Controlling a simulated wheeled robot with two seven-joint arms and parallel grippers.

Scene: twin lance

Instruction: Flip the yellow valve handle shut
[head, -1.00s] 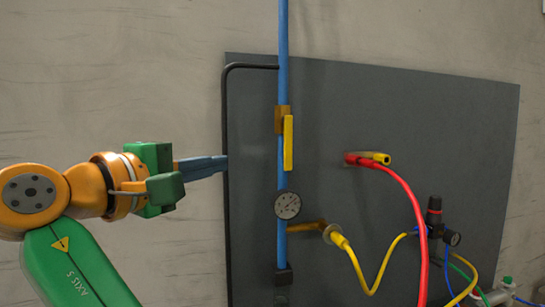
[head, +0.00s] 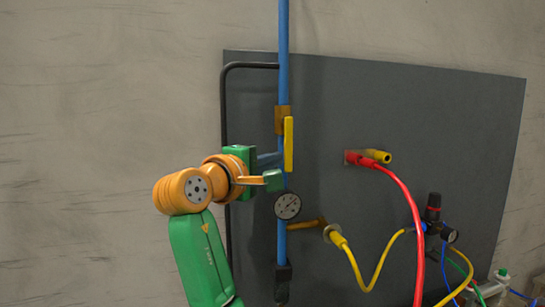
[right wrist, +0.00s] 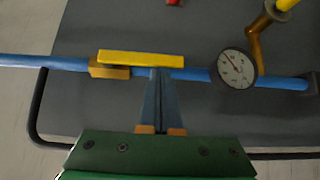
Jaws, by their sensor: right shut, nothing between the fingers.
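The yellow valve handle (head: 288,146) hangs straight down alongside the vertical blue pipe (head: 284,60), below its brass valve body (head: 281,119). In the right wrist view the handle (right wrist: 140,58) lies lengthwise along the pipe (right wrist: 195,74). My right gripper (head: 278,157) is shut and empty, its blue fingers pointing at the handle's lower half from the left. In the right wrist view its fingertips (right wrist: 160,70) overlap the pipe and reach the handle's edge; whether they touch is unclear. My left gripper is not in view.
A pressure gauge (head: 287,206) sits on the pipe just below the handle. A black bent tube (head: 226,120) runs left of the pipe. A red hose (head: 408,205) and a yellow hose (head: 368,285) hang to the right on the grey panel (head: 450,120).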

